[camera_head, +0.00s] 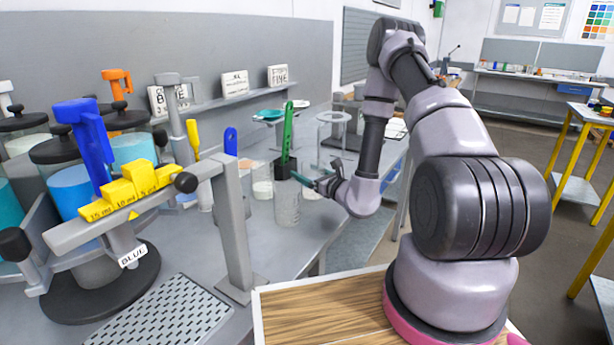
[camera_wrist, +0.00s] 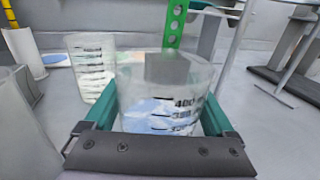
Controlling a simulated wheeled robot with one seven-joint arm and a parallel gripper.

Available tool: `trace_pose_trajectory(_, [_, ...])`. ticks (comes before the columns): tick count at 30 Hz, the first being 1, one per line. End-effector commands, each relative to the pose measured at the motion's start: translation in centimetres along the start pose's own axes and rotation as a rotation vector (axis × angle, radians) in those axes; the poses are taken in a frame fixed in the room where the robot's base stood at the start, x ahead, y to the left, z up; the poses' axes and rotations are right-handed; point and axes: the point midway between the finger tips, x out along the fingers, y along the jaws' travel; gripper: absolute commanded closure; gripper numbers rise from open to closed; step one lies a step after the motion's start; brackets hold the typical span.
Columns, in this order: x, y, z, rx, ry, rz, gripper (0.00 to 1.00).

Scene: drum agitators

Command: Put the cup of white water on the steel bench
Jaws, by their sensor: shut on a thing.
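My gripper (camera_wrist: 160,110) has its teal fingers shut on a clear graduated cup (camera_wrist: 150,92). The cup is upright and a pale, bluish-white patch shows through its lower wall. In the head view my gripper (camera_head: 303,181) is low over the steel bench (camera_head: 275,268), beside the upright green handle (camera_head: 288,128). Its fingers and nearby vessels overlap there, so I cannot tell whether the held cup touches the bench. A second graduated cup (camera_wrist: 92,68) with whitish contents stands at the left in the wrist view.
A grey stand with yellow blocks (camera_head: 128,188) and the blue-filled drum labelled BLUE (camera_head: 72,190) stand at the left. A perforated plate (camera_head: 163,315) lies in front.

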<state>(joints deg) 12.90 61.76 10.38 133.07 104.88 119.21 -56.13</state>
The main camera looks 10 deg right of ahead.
Motion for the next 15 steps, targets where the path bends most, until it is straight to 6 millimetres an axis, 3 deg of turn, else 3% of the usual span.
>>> trace_pose_trajectory(3, [-0.02, 0.04, -0.85, 0.001, 0.000, 0.001, 0.91])
trace_pose_trajectory(14, [0.00, 0.02, -1.13, 0.000, -0.001, 0.000, 0.91])
trace_pose_trajectory(15, [0.01, 0.01, -1.15, -0.001, -0.001, 0.000, 0.03])
